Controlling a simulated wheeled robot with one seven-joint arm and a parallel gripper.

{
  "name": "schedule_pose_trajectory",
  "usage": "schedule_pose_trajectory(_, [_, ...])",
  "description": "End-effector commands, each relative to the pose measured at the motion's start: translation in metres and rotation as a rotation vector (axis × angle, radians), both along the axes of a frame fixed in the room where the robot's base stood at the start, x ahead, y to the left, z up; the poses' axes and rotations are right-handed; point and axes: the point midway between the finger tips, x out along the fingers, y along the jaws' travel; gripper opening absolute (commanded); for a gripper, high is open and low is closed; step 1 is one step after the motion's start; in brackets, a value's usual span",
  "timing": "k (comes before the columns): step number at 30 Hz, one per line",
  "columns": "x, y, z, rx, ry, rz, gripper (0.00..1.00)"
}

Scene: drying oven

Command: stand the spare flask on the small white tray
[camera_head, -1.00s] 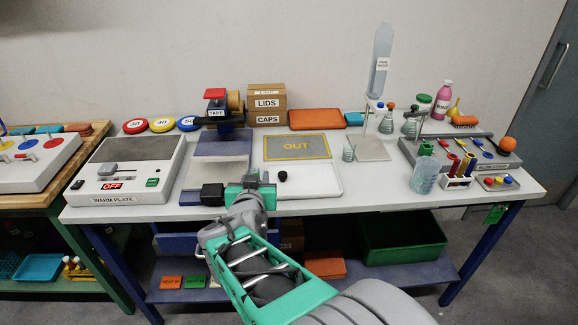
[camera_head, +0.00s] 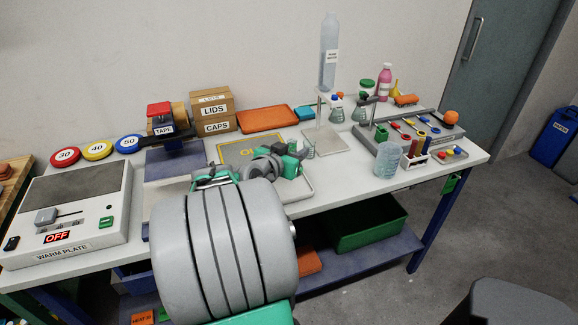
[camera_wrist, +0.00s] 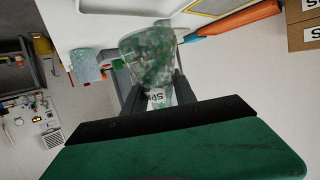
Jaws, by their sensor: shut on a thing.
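The spare flask (camera_wrist: 150,55) is clear, green-tinted glass with a partly visible "SP" label. In the wrist view it lies between the two fingers of my gripper (camera_wrist: 158,95), which is shut on it near the neck. In the head view my gripper (camera_head: 299,151) is over the middle of the bench, with the glass (camera_head: 310,150) at its tip. The white tray (camera_head: 306,191) lies below and in front of it, largely hidden by my arm. I cannot tell how high the flask is above the bench.
The stand (camera_head: 325,139) with a white base is just right of my gripper. A clear beaker (camera_head: 387,160) and a tube rack (camera_head: 414,162) stand farther right. The yellow-edged OUT mat (camera_head: 232,152) and orange tray (camera_head: 267,119) lie behind. The warm plate (camera_head: 65,225) is at left.

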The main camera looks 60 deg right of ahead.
Motion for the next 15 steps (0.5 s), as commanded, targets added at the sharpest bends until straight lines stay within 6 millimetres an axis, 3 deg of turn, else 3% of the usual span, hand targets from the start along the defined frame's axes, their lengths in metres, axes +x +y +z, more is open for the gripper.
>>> schedule_pose_trajectory(1, [0.003,-0.005,-0.012,0.0,-0.002,0.002,0.0])
schedule_pose_trajectory(5, [0.007,-0.012,-0.021,-0.002,-0.002,0.007,0.0])
schedule_pose_trajectory(11, [0.008,-0.017,-0.056,-0.001,0.0,0.005,0.0])
schedule_pose_trajectory(15, [0.007,-0.017,-0.055,-0.003,-0.003,0.004,0.0])
